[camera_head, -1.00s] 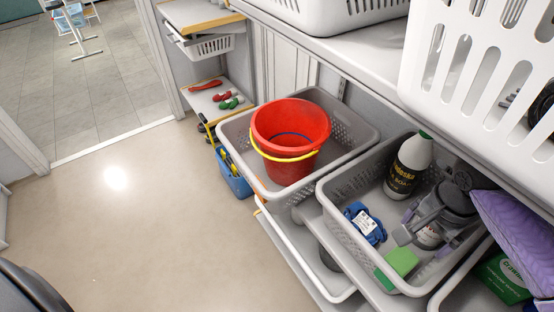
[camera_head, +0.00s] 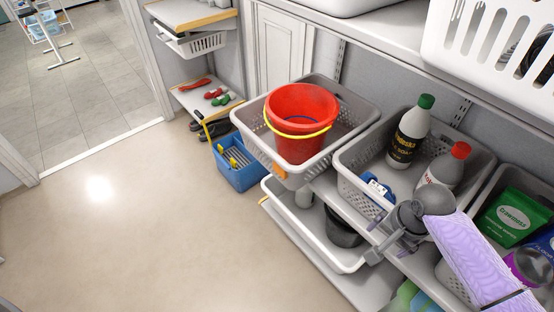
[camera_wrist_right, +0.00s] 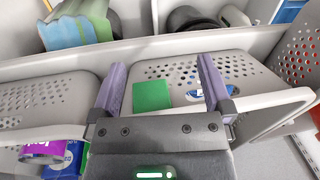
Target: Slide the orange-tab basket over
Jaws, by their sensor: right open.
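The grey basket (camera_head: 255,132) with an orange tab (camera_head: 279,171) on its front corner sits on the shelf, holding a red bucket (camera_head: 300,122) with a yellow handle. My right gripper (camera_head: 376,240) comes in from the lower right, to the right of this basket and apart from it, near the front of the middle basket (camera_head: 352,175). In the right wrist view my right gripper (camera_wrist_right: 160,88) is open and empty, with a green sponge (camera_wrist_right: 152,95) showing beyond, between its purple fingers. My left gripper is not in view.
A lower basket (camera_head: 335,258) sits below. A blue bucket (camera_head: 238,172) stands on the floor to the left. The floor in front is clear.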

